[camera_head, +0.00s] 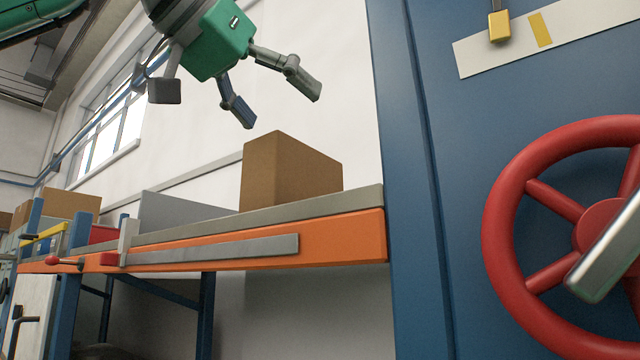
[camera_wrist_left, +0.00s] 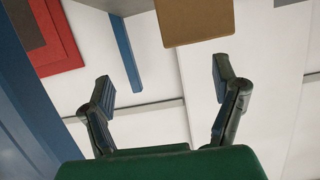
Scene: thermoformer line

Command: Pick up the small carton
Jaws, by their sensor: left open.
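A small brown carton (camera_head: 285,175) stands on the grey top of the orange-edged bench, close to the blue cabinet side. My left gripper (camera_head: 275,102) is green with grey fingers. It hangs above the carton, slightly left of it, with its fingers spread and clear air between it and the box. In the left wrist view a brown carton face (camera_wrist_left: 195,20) shows at the top edge, partly cut off. It lies beyond the two spread fingers (camera_wrist_left: 163,88), and nothing is between them. My right gripper is not in view.
A blue cabinet (camera_head: 410,200) with a red handwheel (camera_head: 510,215) stands right of the carton. The orange bench edge (camera_head: 345,238) carries a grey rail. A grey panel (camera_head: 180,212) stands left of the carton. Other cartons (camera_head: 72,203) sit farther left.

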